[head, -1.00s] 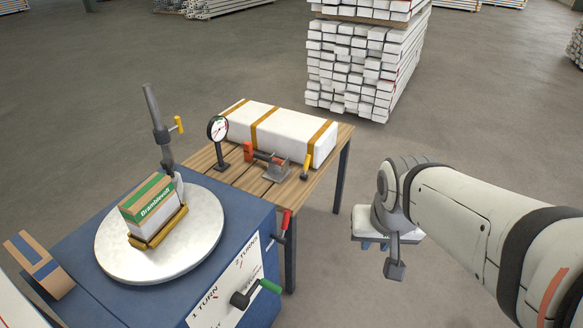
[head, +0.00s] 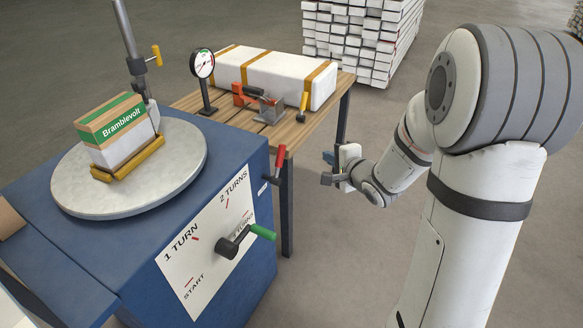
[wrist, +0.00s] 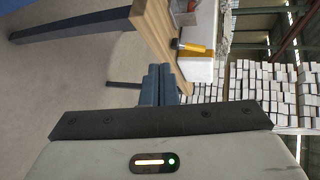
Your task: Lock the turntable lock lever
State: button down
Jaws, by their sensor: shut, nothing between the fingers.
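The turntable (head: 185,165) is a round pale disc on top of the blue cabinet (head: 90,250). A lever with a red handle (head: 279,158) stands upright on the cabinet's right side, close to the table corner. It appears to be the lock lever; it does not show in the wrist view. My gripper (head: 328,158) is to the right of the red handle, apart from it, in front of the wooden table's right end. In the wrist view my gripper (wrist: 160,85) has its blue fingers together, empty, pointing towards the table edge.
A green-handled crank (head: 235,242) sticks out of the cabinet's dial panel. A Bramblevolt box (head: 120,135) sits on the turntable. The wooden table (head: 225,112) holds a gauge (head: 203,65), a clamp (head: 265,102) and a long white package (head: 285,72).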

aim_at(279, 163)
jog(key=a+f+m+y+b, duration=0.1)
jog(key=a+f+y, duration=0.1)
jog(key=f, duration=0.1)
jog(key=shift+w+a+f+m+y+b, duration=0.15)
jog(key=shift+f+m+y+b, duration=0.1)
jog(key=shift+m+y+b, duration=0.15)
jog(key=b+x, duration=0.4)
jog(key=x, duration=0.6)
jog(key=s+a+r, duration=0.1)
jog(key=s+a, duration=0.1)
jog(key=shift+s+a+r+b, duration=0.15)
jog(key=shift+s+r+b, duration=0.25)
